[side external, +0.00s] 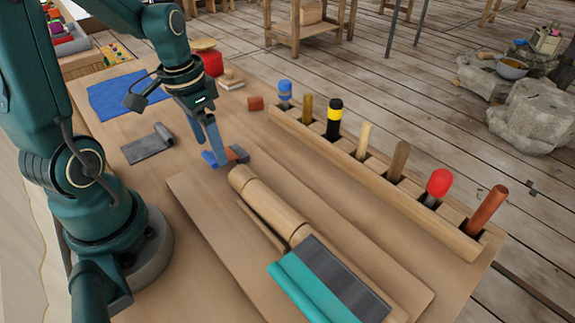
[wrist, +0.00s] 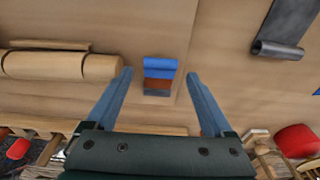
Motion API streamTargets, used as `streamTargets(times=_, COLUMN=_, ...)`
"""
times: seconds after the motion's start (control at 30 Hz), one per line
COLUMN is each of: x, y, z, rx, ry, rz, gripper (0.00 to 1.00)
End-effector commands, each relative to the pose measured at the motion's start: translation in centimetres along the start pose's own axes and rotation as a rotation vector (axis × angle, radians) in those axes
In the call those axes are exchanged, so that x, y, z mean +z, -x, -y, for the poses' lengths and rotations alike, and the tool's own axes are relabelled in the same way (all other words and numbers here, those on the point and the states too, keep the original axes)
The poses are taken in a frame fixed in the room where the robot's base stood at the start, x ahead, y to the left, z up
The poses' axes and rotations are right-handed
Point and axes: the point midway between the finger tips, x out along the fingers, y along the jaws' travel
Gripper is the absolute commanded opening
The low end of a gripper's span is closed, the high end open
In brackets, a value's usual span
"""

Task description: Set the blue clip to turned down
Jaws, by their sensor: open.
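The blue clip (side external: 209,158) lies low at the table top, near the far end of a wooden board, with a red-brown block (side external: 238,154) right beside it. In the wrist view the blue clip (wrist: 159,67) shows as a blue band, with red-brown and dark grey bands below it in the picture. My gripper (side external: 213,148) points down just over the clip. In the wrist view my gripper (wrist: 160,76) is open, with one finger on each side of the clip and clear gaps between. Whether the clip is raised or flat I cannot tell.
A wooden cylinder (side external: 266,205) lies on the board close to the clip. A teal roll (side external: 307,288) and dark sheet (side external: 335,278) are nearer. A rack (side external: 370,178) of upright tools stands right. A grey sheet (side external: 148,146) and blue cloth (side external: 120,96) lie left.

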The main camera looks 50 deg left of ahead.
Motion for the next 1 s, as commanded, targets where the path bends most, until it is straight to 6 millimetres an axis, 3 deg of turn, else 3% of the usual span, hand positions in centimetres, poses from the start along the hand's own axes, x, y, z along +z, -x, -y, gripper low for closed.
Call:
streamTargets(times=0.1, x=-0.1, y=1.3, z=0.1, rx=-0.002, ry=0.001, rz=-0.005, gripper=0.86)
streamTargets(times=0.3, x=0.0, y=2.2, z=0.0, rx=0.0, ry=0.0, rz=0.0, gripper=0.86)
streamTargets(times=0.57, x=0.0, y=2.2, z=0.0, rx=0.001, ry=-0.001, rz=0.003, gripper=0.86)
streamTargets(times=0.8, x=0.1, y=2.6, z=0.0, rx=0.001, ry=-0.005, rz=0.108, gripper=0.86)
streamTargets(times=1.0, x=0.4, y=1.0, z=0.0, rx=0.003, ry=0.0, rz=0.12, gripper=0.86)
